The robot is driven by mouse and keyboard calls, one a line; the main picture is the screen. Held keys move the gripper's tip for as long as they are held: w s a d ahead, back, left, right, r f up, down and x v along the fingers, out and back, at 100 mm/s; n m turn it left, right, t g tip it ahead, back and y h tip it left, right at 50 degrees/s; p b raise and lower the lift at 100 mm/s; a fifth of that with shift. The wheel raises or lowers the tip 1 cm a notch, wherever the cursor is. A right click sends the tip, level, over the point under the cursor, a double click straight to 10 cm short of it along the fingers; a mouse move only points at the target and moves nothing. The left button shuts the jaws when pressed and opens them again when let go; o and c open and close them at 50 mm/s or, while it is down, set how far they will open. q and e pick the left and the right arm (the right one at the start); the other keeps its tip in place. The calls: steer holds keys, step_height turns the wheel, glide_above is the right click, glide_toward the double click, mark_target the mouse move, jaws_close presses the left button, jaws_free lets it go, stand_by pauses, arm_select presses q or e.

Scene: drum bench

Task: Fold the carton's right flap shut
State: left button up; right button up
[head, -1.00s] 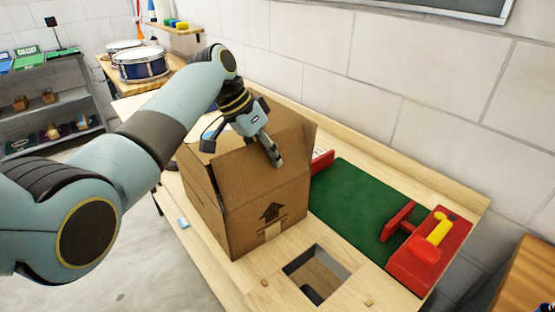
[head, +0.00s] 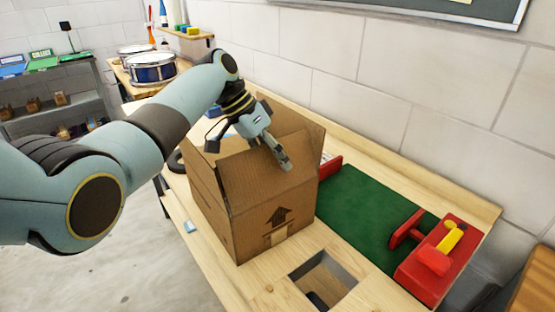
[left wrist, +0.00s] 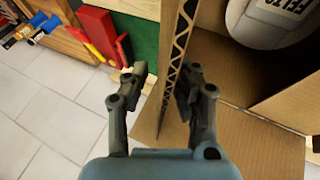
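The brown cardboard carton (head: 265,215) stands on the wooden bench with flaps raised; an up-arrow is printed on its near face. My left gripper (head: 286,163) reaches down over the carton's top from the far left. In the left wrist view a raised cardboard panel (left wrist: 172,75) with a corrugated edge runs between the two fingers of my left gripper (left wrist: 160,88). The fingers stand apart, with a visible gap on the left side of the panel. I cannot tell surely which flap this is. Inside the carton lies a white round object (left wrist: 268,22) with lettering. My right gripper is not in view.
A green mat (head: 365,215) and a red fixture with a yellow part (head: 445,255) lie right of the carton. A square opening (head: 322,280) is cut in the bench in front. Drums (head: 152,68) stand at the back left, beside a shelf (head: 50,115).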

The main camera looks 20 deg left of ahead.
arm_select(q)
steer(key=v, duration=1.2)
